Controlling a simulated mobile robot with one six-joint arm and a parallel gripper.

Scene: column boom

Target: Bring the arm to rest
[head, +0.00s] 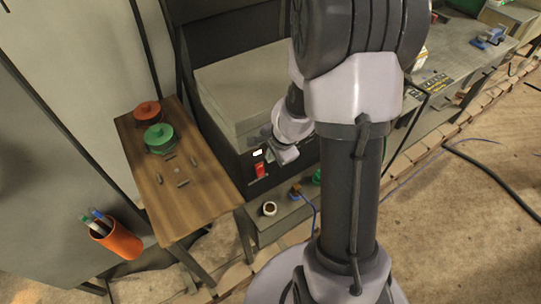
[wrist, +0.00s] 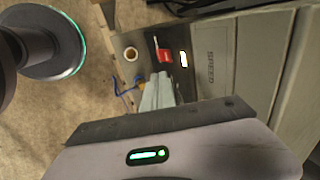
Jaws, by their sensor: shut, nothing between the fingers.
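My gripper (head: 284,155) hangs in front of a grey machine's dark front panel in the head view, partly covered by my own arm links. In the wrist view my gripper (wrist: 157,88) shows its pale fingers together with nothing between them. They point towards the panel with the red switch (wrist: 165,56) and the lit white indicator (wrist: 183,59). Whether the fingers touch the panel cannot be told.
The grey machine (head: 240,90) stands close behind my gripper. A wooden table (head: 150,195) at left bears a red lid (head: 147,111) and a green lid (head: 159,138). An orange pen cup (head: 118,241) is beside it. Open floor lies right.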

